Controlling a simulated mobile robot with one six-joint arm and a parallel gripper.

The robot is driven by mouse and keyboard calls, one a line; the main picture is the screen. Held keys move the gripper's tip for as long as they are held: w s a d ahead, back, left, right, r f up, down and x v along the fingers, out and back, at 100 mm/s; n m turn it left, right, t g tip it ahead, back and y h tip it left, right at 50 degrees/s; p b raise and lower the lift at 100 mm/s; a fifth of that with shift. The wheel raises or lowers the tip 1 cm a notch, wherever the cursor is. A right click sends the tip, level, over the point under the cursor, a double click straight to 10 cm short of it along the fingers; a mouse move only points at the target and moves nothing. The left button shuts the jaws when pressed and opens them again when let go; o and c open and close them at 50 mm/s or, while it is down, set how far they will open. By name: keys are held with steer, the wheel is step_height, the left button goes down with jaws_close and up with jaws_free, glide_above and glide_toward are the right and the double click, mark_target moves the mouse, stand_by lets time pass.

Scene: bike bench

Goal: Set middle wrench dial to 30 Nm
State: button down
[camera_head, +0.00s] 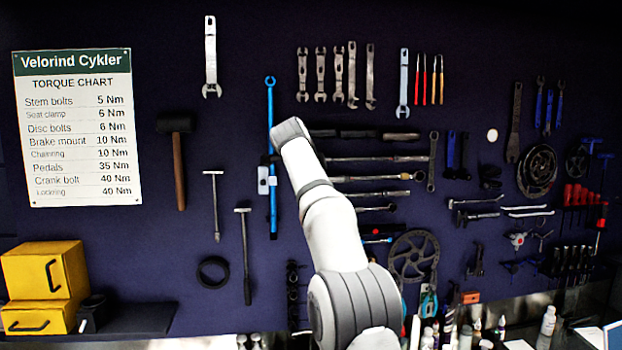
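Several long, dark and silver wrench-like tools hang horizontally on the wall, just right of my arm. An upper one (385,159), one below it (375,178) and a lower one (375,194) show their right parts. Their left ends are partly covered by my arm. I cannot tell for sure which is the middle wrench, and its dial and setting are too small to read. My white and grey arm rises from the bottom centre and bends at its top left.
A torque chart (78,127) hangs at left. A blue bar tool (271,110) hangs left of my arm, with a small pale part beside it. Yellow boxes (45,275) stand lower left. Bottles (547,325) line the bench at lower right. A chainring (414,256) hangs close to my arm.

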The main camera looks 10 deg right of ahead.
steer(key=c, duration=1.3)
jaws_free()
steer(key=shift+o, duration=0.2)
